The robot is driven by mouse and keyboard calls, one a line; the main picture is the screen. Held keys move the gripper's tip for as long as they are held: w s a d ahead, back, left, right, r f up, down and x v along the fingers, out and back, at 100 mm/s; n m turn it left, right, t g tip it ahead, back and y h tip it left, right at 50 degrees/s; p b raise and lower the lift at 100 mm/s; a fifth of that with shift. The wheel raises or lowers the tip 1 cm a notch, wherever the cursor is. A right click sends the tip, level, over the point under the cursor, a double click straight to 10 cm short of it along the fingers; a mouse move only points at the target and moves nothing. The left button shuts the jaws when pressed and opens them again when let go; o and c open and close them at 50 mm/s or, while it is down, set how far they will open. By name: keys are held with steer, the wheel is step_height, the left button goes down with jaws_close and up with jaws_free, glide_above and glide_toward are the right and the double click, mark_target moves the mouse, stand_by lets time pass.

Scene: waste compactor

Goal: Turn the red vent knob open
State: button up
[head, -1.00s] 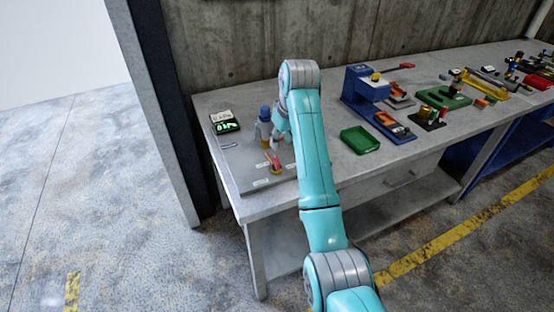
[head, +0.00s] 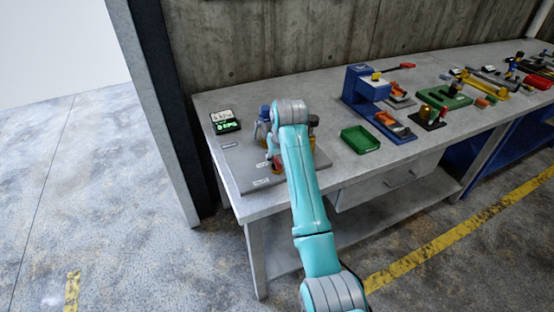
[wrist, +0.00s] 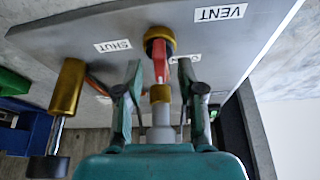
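The red vent knob (wrist: 160,58) shows in the wrist view, a red lever on a brass base fixed to the grey panel (wrist: 90,38). A VENT label (wrist: 220,13) and a SHUT label (wrist: 113,46) are beside it; another label at right is partly hidden by a finger. My gripper (wrist: 160,75) is open, with one finger on each side of the red lever and gaps visible between. In the head view my arm covers most of the knob; the panel (head: 235,160) lies on the bench's left end.
A brass cylinder with a dark end (wrist: 68,87) stands left of my fingers in the wrist view. A small green display (head: 225,122) sits at the panel's back. A green tray (head: 360,139) and blue press (head: 362,88) stand to the right.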

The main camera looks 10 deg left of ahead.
steer(key=shift+w+a+f, duration=0.1)
steer(key=shift+w+f, duration=0.1)
steer(key=shift+f, duration=0.4)
jaws_close()
steer(key=shift+n+y, duration=0.3)
steer(key=shift+n, duration=0.5)
jaws_free()
steer(key=shift+r, duration=0.15)
